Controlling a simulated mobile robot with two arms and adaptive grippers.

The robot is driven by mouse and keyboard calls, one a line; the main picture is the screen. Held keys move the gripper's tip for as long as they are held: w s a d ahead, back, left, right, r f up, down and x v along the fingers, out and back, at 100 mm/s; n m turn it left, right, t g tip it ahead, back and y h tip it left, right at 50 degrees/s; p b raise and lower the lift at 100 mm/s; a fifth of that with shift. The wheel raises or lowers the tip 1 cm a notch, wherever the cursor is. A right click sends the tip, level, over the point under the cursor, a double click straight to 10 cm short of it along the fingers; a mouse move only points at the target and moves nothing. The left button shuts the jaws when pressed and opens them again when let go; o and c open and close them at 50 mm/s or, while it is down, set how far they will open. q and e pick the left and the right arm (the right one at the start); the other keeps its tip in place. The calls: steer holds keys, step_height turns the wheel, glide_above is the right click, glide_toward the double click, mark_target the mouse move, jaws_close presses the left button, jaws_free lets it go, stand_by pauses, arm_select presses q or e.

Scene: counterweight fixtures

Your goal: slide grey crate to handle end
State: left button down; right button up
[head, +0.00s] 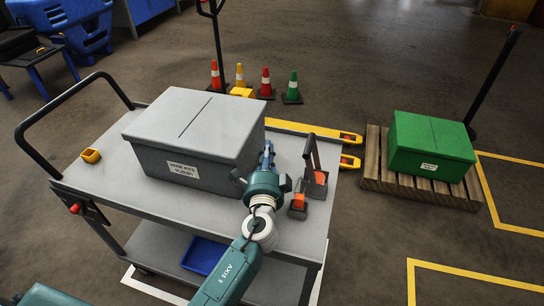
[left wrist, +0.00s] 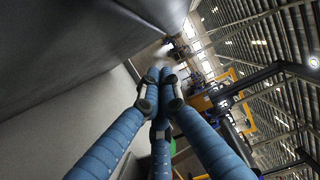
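The grey crate (head: 200,128), with a closed lid and a white label on its front, sits upright on the grey cart top (head: 100,180), left of its middle. The cart's black handle (head: 70,95) is at the left end. My left gripper (head: 267,148) is just right of the crate's right side; whether it touches cannot be told. In the left wrist view its blue fingers (left wrist: 161,76) come together at the tips with nothing between them. The crate's dark side (left wrist: 80,45) fills the upper left there. My right gripper is not in view.
A dark upright fixture with orange parts (head: 316,182) stands right of my gripper. A green crate (head: 430,145) rests on a pallet (head: 395,185). Cones (head: 266,83) stand behind. Cart top between crate and handle is mostly clear.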

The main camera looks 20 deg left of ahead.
arm_select(q)
steer(key=a, duration=2.1)
steer(key=shift+w+a+b, duration=0.25)
steer(key=shift+a+b, duration=0.1)
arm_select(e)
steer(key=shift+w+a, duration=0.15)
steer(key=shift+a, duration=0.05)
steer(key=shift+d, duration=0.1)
